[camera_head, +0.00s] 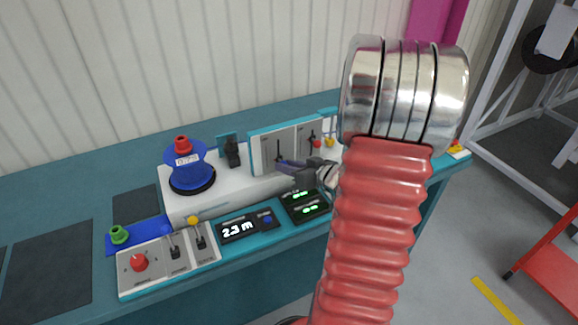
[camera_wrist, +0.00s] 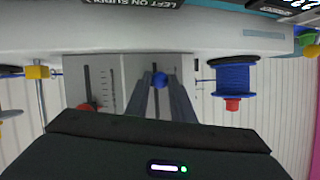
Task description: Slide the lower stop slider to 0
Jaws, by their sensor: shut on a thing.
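A grey upright panel with a teal edge (camera_head: 258,152) carries two vertical slider slots. One slider has a blue knob (camera_wrist: 160,80); the other has a red knob (camera_wrist: 85,108), which also shows in the head view (camera_head: 317,144). My gripper (camera_wrist: 160,88) is shut on the blue knob, one finger on each side of it. The slider labels and scale figures are too small to read, so I cannot tell which slider is the lower stop.
A blue cable reel with a red cap (camera_head: 184,165) stands left of the panel. In front are a lit display reading 2.3 m (camera_head: 237,230), a green-lit display (camera_head: 302,204) and a control box with a red knob (camera_head: 138,262) and levers.

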